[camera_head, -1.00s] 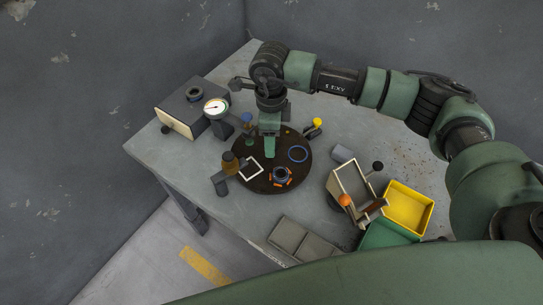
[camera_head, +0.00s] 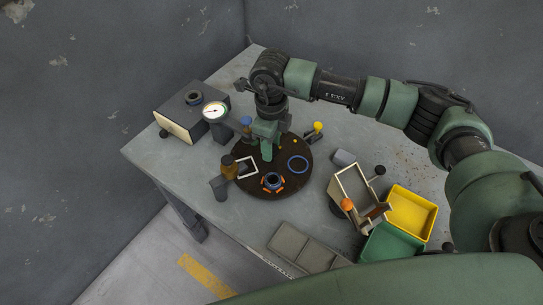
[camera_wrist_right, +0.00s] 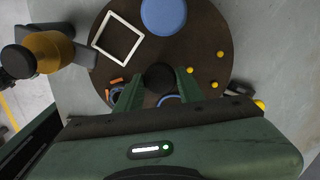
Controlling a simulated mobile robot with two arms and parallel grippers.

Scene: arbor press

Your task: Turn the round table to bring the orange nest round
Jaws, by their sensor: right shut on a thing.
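The dark round table (camera_head: 272,192) lies flat on the bench and also shows in the right wrist view (camera_wrist_right: 215,45). The orange nest (camera_head: 265,190), short orange segments around a dark bluish ring, is at its near edge in the head view; the wrist view shows it partly hidden (camera_wrist_right: 113,80) beside a finger. A white square frame (camera_head: 246,167) and a blue ring (camera_head: 298,164) are also on the table. My right gripper (camera_head: 267,153) points down over the table; in the wrist view its fingers (camera_wrist_right: 159,88) are shut on a black round knob (camera_wrist_right: 160,76). My left gripper is not in view.
An amber cylinder with a black top (camera_head: 229,171) stands close at the table's left edge. A gauge (camera_head: 214,111), a blue-topped post (camera_head: 246,121) and a yellow-topped post (camera_head: 318,128) stand behind.

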